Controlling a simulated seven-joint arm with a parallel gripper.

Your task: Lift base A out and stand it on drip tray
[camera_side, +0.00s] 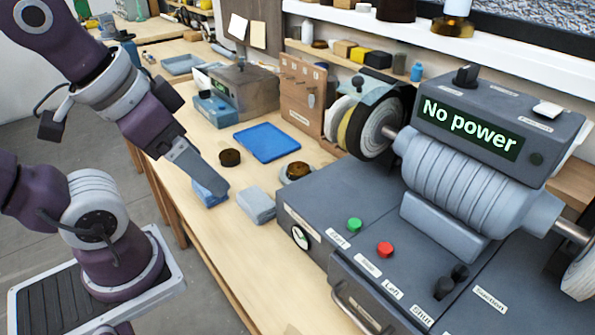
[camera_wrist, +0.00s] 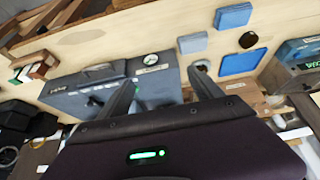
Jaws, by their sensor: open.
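A flat blue tray (camera_side: 267,142), likely the drip tray, lies empty on the bench; it also shows in the wrist view (camera_wrist: 238,63). A dark round disc (camera_side: 229,157) lies left of it and also shows in the wrist view (camera_wrist: 248,40). Another dark round piece (camera_side: 297,169) sits in a pale round dish (camera_side: 284,180) by the grey machine. No label shows which is base A. My gripper (camera_side: 220,187) is open and empty above the bench, overlapping a blue block in the side view. In the wrist view, its fingers (camera_wrist: 164,78) are spread apart and one partly covers the dish.
A blue block (camera_side: 203,197) and a grey-blue block (camera_side: 257,207) stand near the gripper. The large grey machine (camera_side: 345,195) reads "No power" and fills the right. A wooden board (camera_side: 300,98) and a small apparatus (camera_side: 245,90) stand behind the tray.

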